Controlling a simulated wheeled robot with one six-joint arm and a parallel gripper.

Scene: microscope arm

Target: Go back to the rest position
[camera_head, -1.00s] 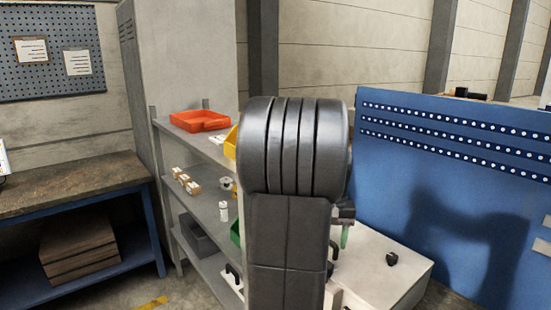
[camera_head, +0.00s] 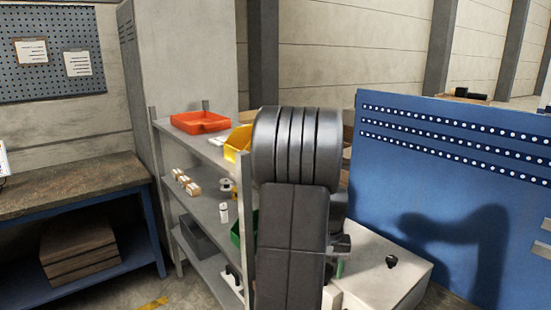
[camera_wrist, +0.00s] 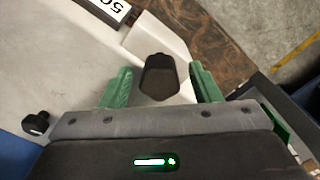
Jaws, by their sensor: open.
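My gripper (camera_wrist: 162,86) has two green fingers, spread apart in the wrist view. A dark knob (camera_wrist: 160,77) shows in the gap between them in that view, and I cannot tell how far below the fingers it is. A white machine body (camera_wrist: 60,65) fills the left and middle of the wrist view, with another black knob (camera_wrist: 36,123) at its left. In the head view the white machine (camera_head: 400,262) stands at lower right with a black knob (camera_head: 391,261) on top. My arm hides much of it, and one green fingertip (camera_head: 340,268) shows beside the arm.
A grey shelf (camera_head: 205,150) stands left of my arm with a red tray (camera_head: 200,122), a yellow bin (camera_head: 238,142) and small boxes. A blue panel (camera_head: 460,200) stands on the right. A workbench (camera_head: 70,190) is at far left.

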